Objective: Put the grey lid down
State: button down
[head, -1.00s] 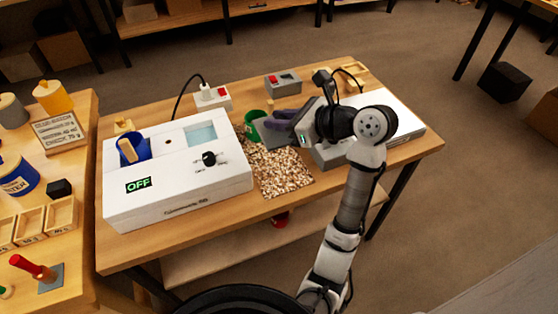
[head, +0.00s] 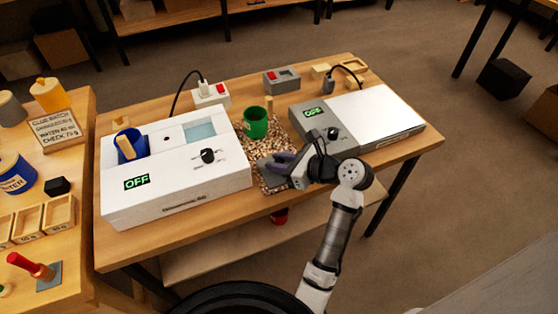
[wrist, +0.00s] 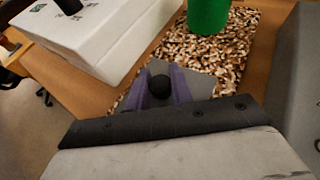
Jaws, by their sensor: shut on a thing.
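The grey lid (head: 271,178) is a flat plate with a dark round knob (wrist: 160,87). My gripper (head: 283,161) has purple fingers and is shut on that knob, which shows between the fingers in the wrist view. The lid lies over the front part of the speckled cork mat (head: 260,150). I cannot tell whether it touches the mat or hangs just above it. A green cup (head: 256,123) stands open on the back part of the mat, apart from the lid.
A white box reading OFF (head: 180,191) stands to the left, with a blue container (head: 133,147) in it. A grey and white device reading OFF (head: 355,122) stands to the right. A red-switched box (head: 281,80) is behind. A strip of bare table lies before the mat.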

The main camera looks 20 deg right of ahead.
jog(key=c, duration=1.2)
grip_release()
jog(key=shift+c, duration=0.2)
